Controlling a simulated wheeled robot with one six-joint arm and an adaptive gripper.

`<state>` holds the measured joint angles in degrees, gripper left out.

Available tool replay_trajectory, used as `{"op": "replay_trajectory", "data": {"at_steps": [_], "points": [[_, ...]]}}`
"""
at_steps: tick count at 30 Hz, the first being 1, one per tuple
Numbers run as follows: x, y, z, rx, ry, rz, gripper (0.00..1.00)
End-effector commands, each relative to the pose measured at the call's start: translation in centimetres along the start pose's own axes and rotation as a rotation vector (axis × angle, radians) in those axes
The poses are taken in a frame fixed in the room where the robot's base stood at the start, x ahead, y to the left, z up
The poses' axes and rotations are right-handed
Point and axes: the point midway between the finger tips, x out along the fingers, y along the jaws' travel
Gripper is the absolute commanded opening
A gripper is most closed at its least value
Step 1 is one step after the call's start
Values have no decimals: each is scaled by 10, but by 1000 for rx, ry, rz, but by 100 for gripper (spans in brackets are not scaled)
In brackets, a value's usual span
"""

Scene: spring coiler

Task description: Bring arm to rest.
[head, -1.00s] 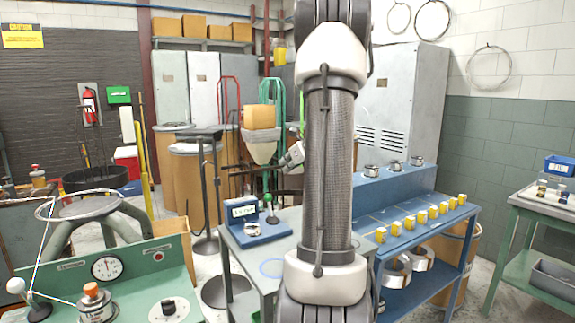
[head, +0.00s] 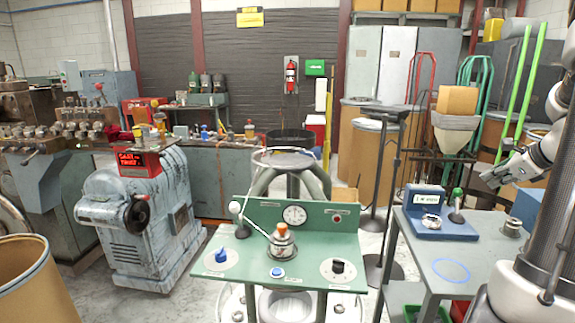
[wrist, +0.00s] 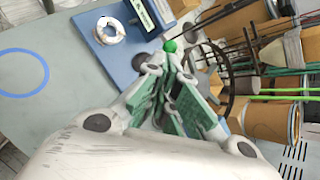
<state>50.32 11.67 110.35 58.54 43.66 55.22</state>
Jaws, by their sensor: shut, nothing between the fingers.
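My arm stands at the right edge of the head view, partly cut off. My gripper (head: 490,178) is at its end, held in the air above the grey side table (head: 415,235), with its fingers pointing left. In the wrist view my gripper (wrist: 172,62) shows its green-padded fingers close together at the tips, with nothing held. A green knob (wrist: 170,46) shows just beyond the fingertips in that view; the head view shows the fingers apart from the green-knobbed lever (head: 457,194).
A blue gauge stand (head: 440,226) with a metal ring (head: 431,222) sits on the side table. A green control bench (head: 285,240) with a dial stands in the middle. A grey machine (head: 145,215) and a brown drum (head: 35,280) are at left. Grey floor shows between machine and bench.

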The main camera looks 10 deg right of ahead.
Motion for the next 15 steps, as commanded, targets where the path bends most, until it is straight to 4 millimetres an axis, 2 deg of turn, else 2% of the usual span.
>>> {"op": "replay_trajectory", "data": {"at_steps": [2, 5, 9, 12, 15], "points": [[-14, 39, -11, -261, 44, 103, 0], [-37, 95, -6, -649, 62, 259, 0], [-78, 168, 5, -1208, 39, 476, 0], [-109, 214, 10, -1593, 6, 614, 0], [-138, 249, 12, -1939, -20, 714, 0]]}}
